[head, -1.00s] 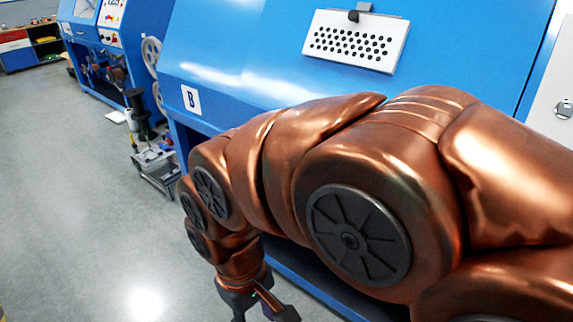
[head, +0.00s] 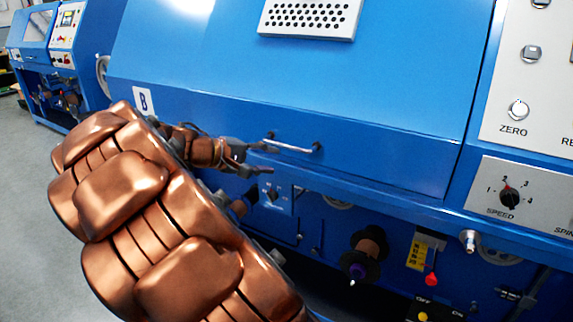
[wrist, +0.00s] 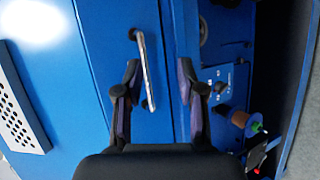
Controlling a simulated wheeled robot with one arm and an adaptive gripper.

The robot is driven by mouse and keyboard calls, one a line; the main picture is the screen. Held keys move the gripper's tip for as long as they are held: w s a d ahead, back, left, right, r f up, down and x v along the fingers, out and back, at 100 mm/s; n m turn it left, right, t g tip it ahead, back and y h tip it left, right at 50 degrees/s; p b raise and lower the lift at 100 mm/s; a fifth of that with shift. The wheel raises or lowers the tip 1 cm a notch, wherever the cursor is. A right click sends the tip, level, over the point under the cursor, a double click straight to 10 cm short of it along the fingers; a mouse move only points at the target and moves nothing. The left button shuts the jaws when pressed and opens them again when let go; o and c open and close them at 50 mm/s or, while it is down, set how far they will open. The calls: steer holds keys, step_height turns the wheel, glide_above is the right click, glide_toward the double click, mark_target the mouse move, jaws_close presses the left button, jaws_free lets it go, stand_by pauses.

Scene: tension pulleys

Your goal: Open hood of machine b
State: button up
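Machine B is blue, with a white "B" label (head: 143,101) at the left of its front. Its large sloped hood (head: 330,85) looks closed. A silver bar handle (head: 292,144) is mounted near the hood's lower edge; it also shows in the wrist view (wrist: 145,65). My gripper (head: 268,160) is open and empty, just left of the handle in the head view. In the wrist view my gripper (wrist: 158,68) has the handle between its two fingers in the picture, nearer the left finger. Whether either finger touches the handle I cannot tell.
A control panel with a speed knob (head: 510,197) is at the right. Below the hood are a spool (head: 365,250), a red-tipped lever (head: 431,279) and other fittings. A perforated white plate (head: 310,16) is on the hood. Another blue machine (head: 55,60) stands at the far left.

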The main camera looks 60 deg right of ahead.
steer(key=h+b, duration=0.2)
glide_toward(284, 146)
steer(key=s+d+f, duration=0.1)
steer(key=s+d, duration=0.1)
steer(key=shift+w+d+b+x, duration=0.1)
steer(key=shift+w+b+x, duration=0.05)
steer(key=shift+x, duration=1.2)
steer(key=shift+w+d+b+x, duration=0.1)
steer(key=shift+w+x, duration=0.05)
steer(key=shift+x, duration=1.15)
steer(key=shift+w+b+x, duration=0.15)
steer(key=shift+x, duration=1.2)
steer(key=shift+r, duration=0.15)
steer(key=shift+c, duration=0.3)
jaws_close()
